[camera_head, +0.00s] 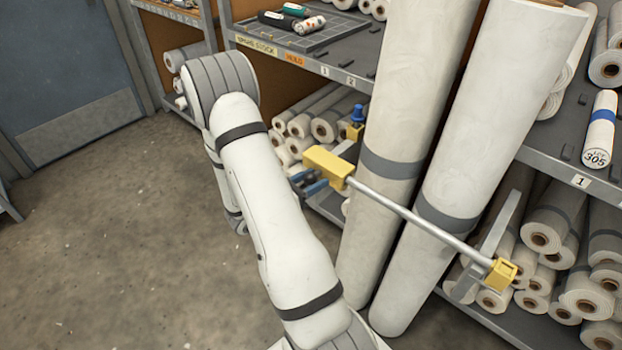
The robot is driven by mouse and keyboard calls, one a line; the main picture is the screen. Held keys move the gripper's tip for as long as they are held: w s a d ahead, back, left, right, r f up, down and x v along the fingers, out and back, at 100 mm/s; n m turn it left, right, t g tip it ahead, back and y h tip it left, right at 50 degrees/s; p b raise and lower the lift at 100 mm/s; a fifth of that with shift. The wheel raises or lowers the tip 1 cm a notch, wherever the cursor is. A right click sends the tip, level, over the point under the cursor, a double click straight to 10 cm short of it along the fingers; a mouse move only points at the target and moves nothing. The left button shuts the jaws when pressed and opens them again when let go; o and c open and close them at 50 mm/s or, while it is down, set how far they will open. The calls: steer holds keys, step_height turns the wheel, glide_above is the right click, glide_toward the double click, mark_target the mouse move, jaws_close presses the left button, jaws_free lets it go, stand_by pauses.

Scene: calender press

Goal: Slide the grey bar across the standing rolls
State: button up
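The grey bar (415,218) runs slantwise in front of two standing rolls, from a yellow block (328,166) at its left end to a yellow bracket (501,273) at the lower right. The left standing roll (385,125) and the right standing roll (470,160) are tall, white and grey-banded, and lean slightly in the picture. My gripper (311,181), with blue and dark parts, is at the yellow block, just below and left of it. My arm and the block partly hide it; I cannot tell whether its fingers grip the block.
A blue knob on a yellow mount (356,120) stands beside the left roll. Shelves hold several stacked rolls (318,118) behind and more rolls (590,285) at right. The concrete floor (110,230) at left is clear.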

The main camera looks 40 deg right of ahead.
steer(key=shift+o, duration=0.4)
steer(key=shift+w, duration=0.1)
steer(key=shift+a, duration=0.15)
steer(key=shift+w+a, duration=0.1)
steer(key=shift+a, duration=0.25)
steer(key=a, duration=0.6)
steer(key=shift+a, duration=0.4)
steer(key=shift+w, duration=0.1)
